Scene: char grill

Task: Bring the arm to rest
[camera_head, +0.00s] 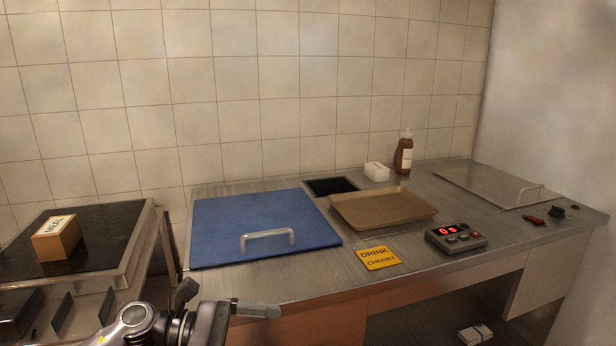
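My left gripper (256,309) is at the bottom edge, left of the middle, in front of the steel counter. One grey finger shows, pointing right. The other finger cannot be made out, so I cannot tell if it is open or shut. I see nothing held in it. Part of my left arm (133,318) shows at the bottom left and runs out of the frame. My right arm and gripper are not in view.
A grill (105,225) with a meat box (56,239) stands left.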

